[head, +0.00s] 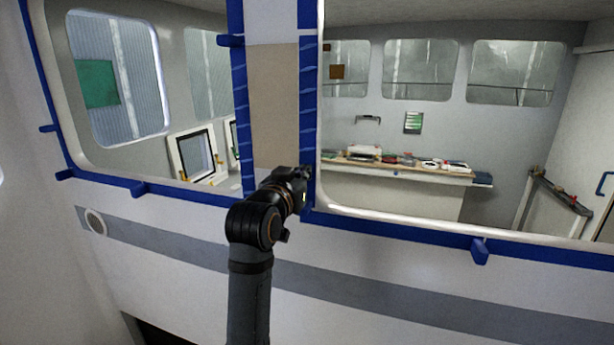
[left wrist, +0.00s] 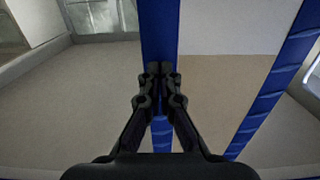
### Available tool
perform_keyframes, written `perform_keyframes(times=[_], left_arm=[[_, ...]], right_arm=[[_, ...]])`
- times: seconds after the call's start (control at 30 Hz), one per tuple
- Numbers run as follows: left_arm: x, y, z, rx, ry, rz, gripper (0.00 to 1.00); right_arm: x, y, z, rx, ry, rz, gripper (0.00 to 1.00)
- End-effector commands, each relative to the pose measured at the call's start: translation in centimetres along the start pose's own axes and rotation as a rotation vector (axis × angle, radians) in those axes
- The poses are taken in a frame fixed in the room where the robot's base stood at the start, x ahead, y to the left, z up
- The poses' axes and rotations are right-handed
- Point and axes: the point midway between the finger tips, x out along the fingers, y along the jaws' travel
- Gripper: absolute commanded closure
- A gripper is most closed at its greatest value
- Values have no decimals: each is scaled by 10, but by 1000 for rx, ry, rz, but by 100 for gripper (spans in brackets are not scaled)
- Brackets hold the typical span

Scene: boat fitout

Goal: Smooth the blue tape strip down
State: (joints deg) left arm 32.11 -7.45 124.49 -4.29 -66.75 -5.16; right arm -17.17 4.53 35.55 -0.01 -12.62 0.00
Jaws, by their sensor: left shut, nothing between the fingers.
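Two upright blue tape strips edge the pillar between the windows: a left strip (head: 243,120) and a right strip (head: 307,100). Both show crease marks in the head view. My left gripper (head: 303,178) is at the low end of the pillar and covers part of the right strip there. In the left wrist view my left gripper (left wrist: 158,68) is shut and empty, its fingertips over a blue strip (left wrist: 160,28). That strip looks smooth above the fingertips and creased below them. The other strip (left wrist: 270,95) is creased along its length. I cannot tell whether the fingertips touch the tape.
Blue tape also runs along the window bottoms, with loose tabs (head: 480,250) sticking out. The pillar face (head: 273,110) is beige between the strips. Through the right window a bench (head: 400,172) with several items shows. A round vent (head: 95,222) is low on the left wall.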

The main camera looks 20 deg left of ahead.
Motion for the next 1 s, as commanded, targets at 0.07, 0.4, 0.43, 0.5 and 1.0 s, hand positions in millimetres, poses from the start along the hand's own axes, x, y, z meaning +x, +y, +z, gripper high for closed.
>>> perform_keyframes(times=[0.07, 0.4, 0.43, 0.5, 1.0], left_arm=[[0, 0, -8, 0, 3, 0, 100], [1, 0, -21, 0, 0, -1, 100], [1, 0, -21, 0, 0, -1, 100], [1, 0, -21, 0, 0, -1, 100], [1, 0, -40, 0, 0, 0, 100]], right_arm=[[0, 0, 0, 0, 0, 0, 12], [0, 0, 0, 0, 0, 0, 12], [0, 0, 0, 0, 0, 0, 12], [0, 0, 0, 0, 0, 0, 12], [0, 0, 0, 0, 0, 1, 12]])
